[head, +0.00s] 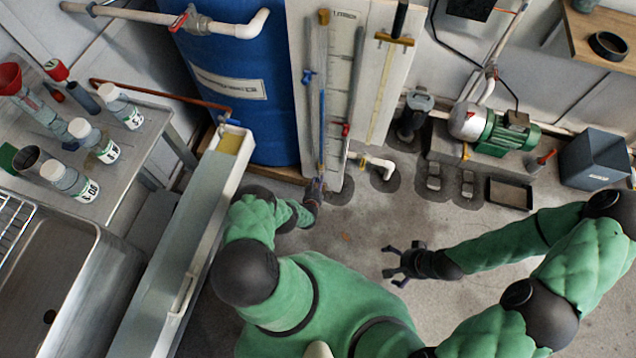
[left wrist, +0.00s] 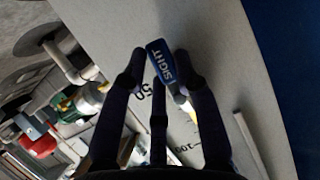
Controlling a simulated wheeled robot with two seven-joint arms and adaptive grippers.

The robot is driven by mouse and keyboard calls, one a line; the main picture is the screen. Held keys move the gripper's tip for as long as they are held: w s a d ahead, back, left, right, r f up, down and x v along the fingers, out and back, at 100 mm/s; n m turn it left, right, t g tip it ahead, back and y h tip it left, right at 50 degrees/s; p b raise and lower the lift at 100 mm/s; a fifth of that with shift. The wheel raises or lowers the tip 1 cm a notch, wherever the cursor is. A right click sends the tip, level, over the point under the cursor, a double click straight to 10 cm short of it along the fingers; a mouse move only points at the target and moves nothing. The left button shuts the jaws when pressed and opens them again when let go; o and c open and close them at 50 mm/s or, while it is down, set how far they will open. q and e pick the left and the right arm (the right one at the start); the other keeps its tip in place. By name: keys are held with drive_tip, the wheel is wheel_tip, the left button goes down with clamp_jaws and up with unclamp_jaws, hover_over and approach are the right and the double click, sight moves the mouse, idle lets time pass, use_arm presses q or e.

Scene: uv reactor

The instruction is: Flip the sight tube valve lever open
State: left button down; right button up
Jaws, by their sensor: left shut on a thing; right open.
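The sight tube valve lever is a blue handle marked "SIGHT" (left wrist: 160,62), seen in the left wrist view between the fingertips of my left gripper (left wrist: 163,68). In the head view my left gripper (head: 318,188) is at the foot of the sight tube (head: 323,110), in front of the scale board (head: 342,60). It is shut on the lever, which it hides in the head view. My right gripper (head: 396,265) is open and empty above the concrete floor, well to the right of the board.
A blue drum (head: 235,65) stands behind the long open trough (head: 180,235) at the left. A table (head: 150,135) holds several labelled bottles. A green pump (head: 500,132) and a grey bin (head: 597,158) stand at the back right. The floor (head: 350,235) between my grippers is clear.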

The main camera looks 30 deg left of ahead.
use_arm(q)
drive_tip(key=shift+d+n+h, duration=0.2)
drive_tip(key=shift+n+h, duration=0.3)
drive_tip(key=shift+n, duration=0.1)
drive_tip(key=c, duration=0.9)
unclamp_jaws()
drive_tip(key=shift+c, duration=0.2)
drive_tip(key=v, duration=1.2)
